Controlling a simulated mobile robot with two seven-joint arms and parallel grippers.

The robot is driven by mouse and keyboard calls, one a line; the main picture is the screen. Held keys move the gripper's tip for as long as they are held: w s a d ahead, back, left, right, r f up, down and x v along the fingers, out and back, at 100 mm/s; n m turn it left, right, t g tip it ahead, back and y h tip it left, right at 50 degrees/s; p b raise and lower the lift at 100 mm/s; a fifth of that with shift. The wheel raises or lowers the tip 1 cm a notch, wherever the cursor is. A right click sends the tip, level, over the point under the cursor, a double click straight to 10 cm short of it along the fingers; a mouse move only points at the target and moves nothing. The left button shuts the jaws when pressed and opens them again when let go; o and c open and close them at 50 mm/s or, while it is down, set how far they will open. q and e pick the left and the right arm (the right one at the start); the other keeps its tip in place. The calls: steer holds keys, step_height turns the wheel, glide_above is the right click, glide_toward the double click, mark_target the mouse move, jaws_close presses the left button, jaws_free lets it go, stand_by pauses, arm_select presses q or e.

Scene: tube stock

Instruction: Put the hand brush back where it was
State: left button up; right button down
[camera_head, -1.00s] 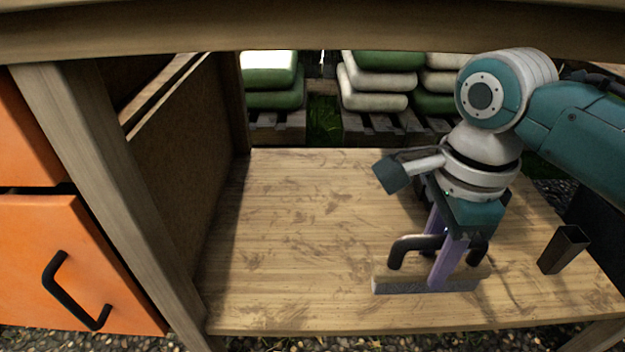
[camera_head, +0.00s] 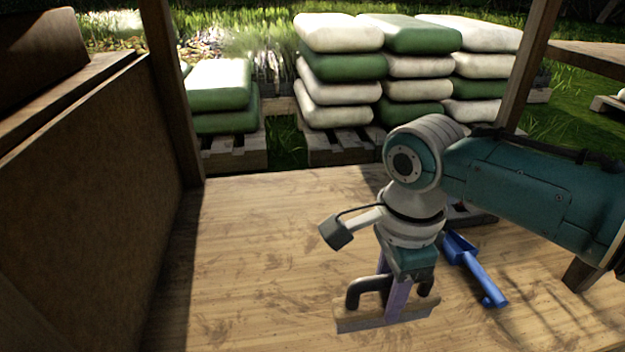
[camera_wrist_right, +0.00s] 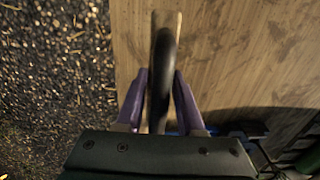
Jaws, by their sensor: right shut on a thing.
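The hand brush (camera_head: 350,310) has a wooden block, grey bristles below and a black arched handle. It is upright over the wooden board, near the lower middle of the head view. I cannot tell whether its bristles touch the board. My right gripper (camera_head: 397,302) points down and is shut on the handle, its purple fingers hiding part of it. In the right wrist view the black handle (camera_wrist_right: 163,70) runs between the fingers of the right gripper (camera_wrist_right: 162,92). My left gripper is not in view.
A blue hand tool (camera_head: 480,275) lies on the board (camera_head: 260,250) just right of the brush, partly behind my right arm. A brown side panel (camera_head: 90,200) stands at left. Stacked green and white sacks (camera_head: 340,68) are behind. The board's left-middle is clear.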

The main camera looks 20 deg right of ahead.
mark_target(380, 320)
step_height(380, 320, down, 7)
steer(key=b, duration=0.4)
steer(key=shift+w+f+b, duration=0.1)
steer(key=shift+b, duration=0.2)
steer(key=c, duration=0.5)
jaws_free()
step_height(380, 320, up, 12)
steer(key=p, duration=0.9)
steer(key=shift+a+p, duration=0.1)
steer(key=shift+p, duration=0.2)
steer(key=s+a+r+n+t+y, duration=0.15)
steer(key=s+a+n, duration=0.45)
steer(key=s+n, duration=0.6)
steer(key=s+d+r+n, duration=0.1)
steer(key=r+n, duration=0.1)
steer(key=n, duration=0.1)
steer(key=s+d+r+n+t+h, duration=0.1)
steer(key=r+n, duration=0.1)
steer(key=n, duration=0.2)
steer(key=s+d+r+n+t, duration=0.1)
steer(key=s+r+n, duration=0.1)
steer(key=n, duration=0.1)
steer(key=shift+d+n, duration=0.1)
steer(key=shift+n, duration=0.2)
